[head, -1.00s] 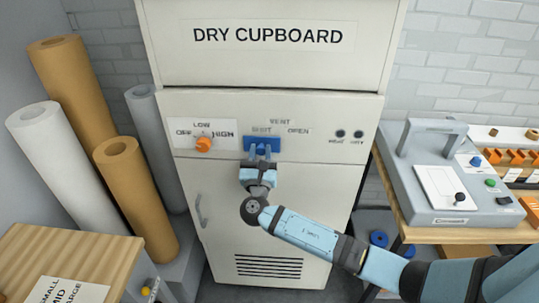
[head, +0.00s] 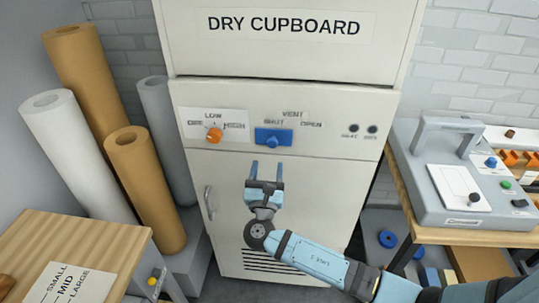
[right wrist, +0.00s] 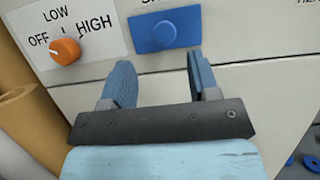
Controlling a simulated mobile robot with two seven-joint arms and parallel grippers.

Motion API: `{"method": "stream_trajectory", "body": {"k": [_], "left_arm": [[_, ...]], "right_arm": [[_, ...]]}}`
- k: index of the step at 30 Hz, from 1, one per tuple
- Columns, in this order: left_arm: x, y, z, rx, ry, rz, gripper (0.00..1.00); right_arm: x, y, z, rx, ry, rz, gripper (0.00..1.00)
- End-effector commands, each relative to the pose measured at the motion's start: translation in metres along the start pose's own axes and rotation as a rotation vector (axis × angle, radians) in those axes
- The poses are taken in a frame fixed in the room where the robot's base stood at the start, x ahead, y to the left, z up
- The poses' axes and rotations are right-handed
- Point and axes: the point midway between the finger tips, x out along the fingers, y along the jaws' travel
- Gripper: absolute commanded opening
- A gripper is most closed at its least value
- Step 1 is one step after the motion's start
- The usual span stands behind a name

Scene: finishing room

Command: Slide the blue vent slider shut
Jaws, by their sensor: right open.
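The blue vent slider (head: 273,138) is on the panel of the dry cupboard, under the word SHUT and left of the word OPEN. It also shows in the right wrist view (right wrist: 165,30), with a round blue knob on a flat blue plate. My right gripper (head: 267,168) is open and empty, in front of the cupboard just below the slider and apart from it. In the right wrist view its two fingers (right wrist: 160,78) point up toward the panel, with the slider beyond them. My left gripper is not in view.
An orange dial (head: 214,135) sits left of the slider. The cupboard door handle (head: 209,203) is lower left. Tall rolls (head: 75,150) stand at the left. A grey sealing machine (head: 460,180) stands on the right bench.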

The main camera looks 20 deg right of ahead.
Motion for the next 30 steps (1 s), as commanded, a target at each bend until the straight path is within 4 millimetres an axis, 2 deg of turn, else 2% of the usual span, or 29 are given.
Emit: {"method": "stream_trajectory", "body": {"k": [1, 3, 10, 15, 30], "left_arm": [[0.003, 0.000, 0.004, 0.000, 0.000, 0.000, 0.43], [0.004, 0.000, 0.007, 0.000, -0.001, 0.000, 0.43], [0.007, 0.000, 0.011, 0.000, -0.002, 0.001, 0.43], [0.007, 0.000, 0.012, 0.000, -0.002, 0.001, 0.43], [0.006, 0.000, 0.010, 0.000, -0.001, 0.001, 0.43]], "right_arm": [[-0.014, 0.000, -0.003, 0.001, 0.004, 0.000, 0.55], [-0.029, 0.000, -0.003, 0.001, 0.003, 0.001, 0.55], [-0.058, 0.001, -0.001, 0.002, 0.001, 0.000, 0.55], [-0.064, 0.001, 0.000, 0.000, 0.000, 0.000, 0.55], [-0.066, 0.000, -0.003, 0.022, 0.027, 0.006, 0.55]]}}
